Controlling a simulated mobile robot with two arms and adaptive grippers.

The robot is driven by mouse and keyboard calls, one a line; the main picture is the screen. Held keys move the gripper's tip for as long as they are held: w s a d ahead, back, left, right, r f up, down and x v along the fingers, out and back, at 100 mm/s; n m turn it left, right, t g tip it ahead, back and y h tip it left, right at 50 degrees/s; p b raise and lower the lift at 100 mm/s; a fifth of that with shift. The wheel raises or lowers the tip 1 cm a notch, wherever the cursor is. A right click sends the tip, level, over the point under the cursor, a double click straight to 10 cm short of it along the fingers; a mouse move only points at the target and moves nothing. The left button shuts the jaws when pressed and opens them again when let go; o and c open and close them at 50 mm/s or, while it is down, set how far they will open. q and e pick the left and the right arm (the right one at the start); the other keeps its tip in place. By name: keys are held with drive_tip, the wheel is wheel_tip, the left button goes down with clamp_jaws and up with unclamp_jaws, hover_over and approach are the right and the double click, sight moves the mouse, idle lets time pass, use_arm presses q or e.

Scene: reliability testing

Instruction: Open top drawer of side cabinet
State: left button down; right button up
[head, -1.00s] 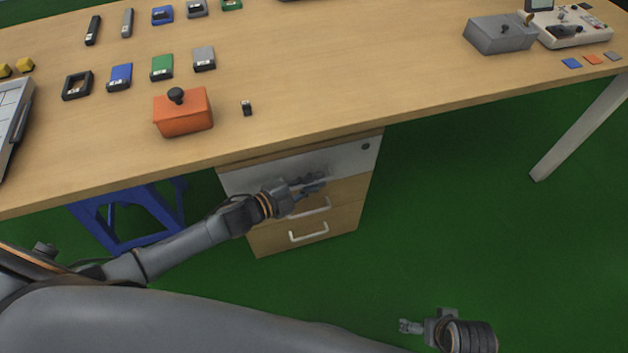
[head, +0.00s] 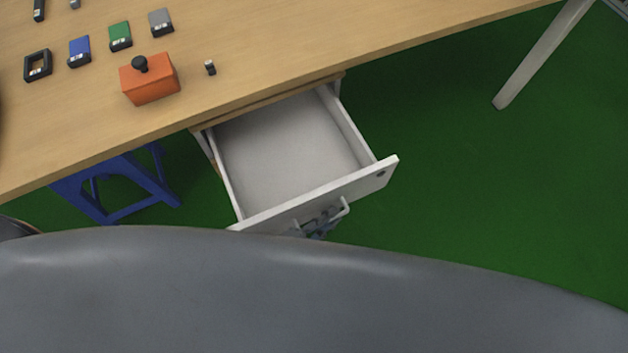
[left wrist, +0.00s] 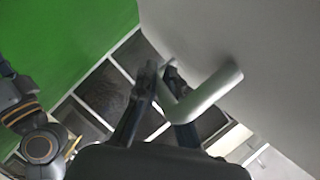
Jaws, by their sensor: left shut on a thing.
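The top drawer (head: 285,150) of the side cabinet is pulled out from under the table, and its white inside is empty. Its white front panel (head: 360,186) faces me and has a small lock at its right end. My left gripper (head: 320,222) is at the drawer's handle (head: 337,213), shut on it. In the left wrist view the fingers (left wrist: 160,90) are around the light grey handle bar (left wrist: 205,93). My own body hides most of the left arm and the lower cabinet. My right gripper is not in view.
The wooden table (head: 270,40) stands above the drawer. On it are an orange box (head: 150,82) with a black knob and several small coloured items. A blue stool (head: 120,185) stands left of the cabinet. Green floor is free to the right.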

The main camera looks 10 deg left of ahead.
use_arm(q)
drive_tip(key=s+d, duration=0.4)
drive_tip(key=s, duration=0.2)
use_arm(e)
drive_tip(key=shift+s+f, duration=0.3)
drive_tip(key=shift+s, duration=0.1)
use_arm(q)
drive_tip(key=c, duration=1.4)
unclamp_jaws()
drive_tip(key=shift+s, duration=0.1)
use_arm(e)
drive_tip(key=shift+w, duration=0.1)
use_arm(q)
drive_tip(key=v, duration=1.1)
drive_tip(key=shift+s+a+r, duration=0.15)
drive_tip(key=shift+s+a, duration=0.1)
drive_tip(key=shift+s, duration=0.05)
